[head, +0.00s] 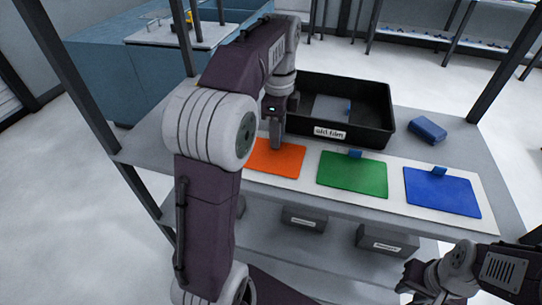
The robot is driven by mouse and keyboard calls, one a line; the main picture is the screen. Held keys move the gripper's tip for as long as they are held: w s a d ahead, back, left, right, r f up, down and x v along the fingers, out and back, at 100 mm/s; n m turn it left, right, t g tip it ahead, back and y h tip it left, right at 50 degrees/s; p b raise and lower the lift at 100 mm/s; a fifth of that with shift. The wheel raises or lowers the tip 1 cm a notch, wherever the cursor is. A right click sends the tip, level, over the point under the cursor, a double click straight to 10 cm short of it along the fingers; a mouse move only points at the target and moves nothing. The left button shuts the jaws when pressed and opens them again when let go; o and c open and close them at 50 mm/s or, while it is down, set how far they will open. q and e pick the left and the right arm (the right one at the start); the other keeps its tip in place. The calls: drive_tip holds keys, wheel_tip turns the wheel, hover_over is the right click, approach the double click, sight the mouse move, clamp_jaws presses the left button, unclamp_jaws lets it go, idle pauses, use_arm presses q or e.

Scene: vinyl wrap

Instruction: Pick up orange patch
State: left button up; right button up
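The orange patch (277,160) lies flat on a white strip (311,180) on the table, the leftmost of three patches. My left gripper (277,144) points down at the orange patch's back edge, and its fingers cover part of that edge. I cannot tell whether the fingers are open or shut, or whether they touch the patch. My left arm hides the patch's left side. My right gripper (414,285) is at the lower right, in front of the table and away from the patches. Its fingers are too unclear to read.
A green patch (352,175) and a blue patch (442,193), each with a blue tab, lie to the right. A black tray (376,137) labelled "old film" stands behind, with a blue block (428,130) beside it. Boxes (387,241) sit on the lower shelf.

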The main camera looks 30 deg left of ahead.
use_arm(q)
clamp_jaws()
drive_tip(key=shift+r, duration=0.1)
wheel_tip(320, 180, up, 10)
drive_tip(key=p, duration=0.5)
drive_tip(key=shift+p, duration=0.4)
